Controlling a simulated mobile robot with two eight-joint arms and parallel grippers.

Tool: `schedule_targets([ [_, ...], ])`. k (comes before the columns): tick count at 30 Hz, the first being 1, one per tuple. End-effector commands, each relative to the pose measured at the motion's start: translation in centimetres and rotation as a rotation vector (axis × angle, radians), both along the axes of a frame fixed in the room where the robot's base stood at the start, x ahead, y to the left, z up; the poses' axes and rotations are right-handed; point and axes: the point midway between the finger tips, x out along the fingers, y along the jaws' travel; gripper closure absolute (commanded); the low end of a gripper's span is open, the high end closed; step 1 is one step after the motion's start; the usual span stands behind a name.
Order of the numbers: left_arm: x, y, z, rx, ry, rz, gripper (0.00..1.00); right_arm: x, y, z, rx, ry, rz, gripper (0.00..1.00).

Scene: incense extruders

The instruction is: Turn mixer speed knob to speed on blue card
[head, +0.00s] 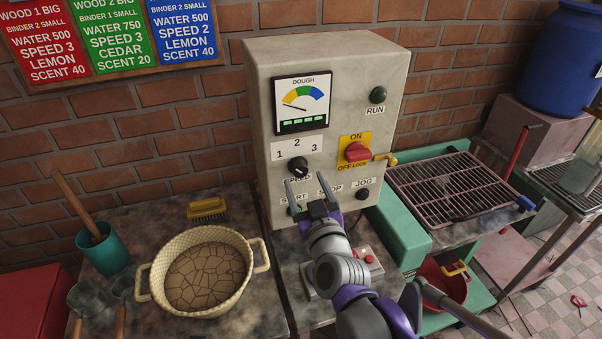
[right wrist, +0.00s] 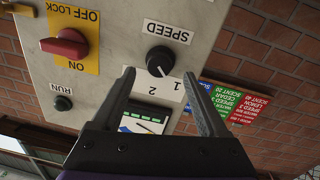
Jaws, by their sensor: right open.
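The black speed knob (head: 298,166) is on the front of the grey control box (head: 350,66), below the numbers 1, 2 and 3. It also shows in the right wrist view (right wrist: 160,59), where the picture is upside down; its small white mark is hard to read against the numbers. My right gripper (head: 306,180) is open and empty in front of the panel. In the right wrist view its fingertips (right wrist: 158,73) appear on either side of the knob; I cannot tell that they touch it. The blue card (head: 182,32) on the wall reads SPEED 2. My left gripper is not in view.
A red switch (head: 357,152) on a yellow plate, a green RUN button (head: 378,95) and a dough gauge (head: 302,102) share the panel. A grill rack (head: 452,187) is at the right.

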Motion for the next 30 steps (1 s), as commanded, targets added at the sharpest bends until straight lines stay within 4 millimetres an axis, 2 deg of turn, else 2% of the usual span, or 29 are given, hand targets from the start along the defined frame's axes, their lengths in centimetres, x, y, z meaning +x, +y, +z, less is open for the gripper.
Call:
schedule_targets([
  [3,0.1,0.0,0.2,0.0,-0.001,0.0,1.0,1.9,0.4,0.0,-0.001,0.0,-0.001,0.23],
  [9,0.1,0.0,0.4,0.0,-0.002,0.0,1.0,3.6,0.9,0.0,-0.001,0.0,0.0,0.23],
  [20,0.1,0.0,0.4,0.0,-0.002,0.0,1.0,3.9,1.0,0.0,0.0,0.001,0.0,0.25],
  [30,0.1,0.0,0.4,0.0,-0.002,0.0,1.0,3.9,1.0,0.0,0.0,0.0,0.0,0.86],
])
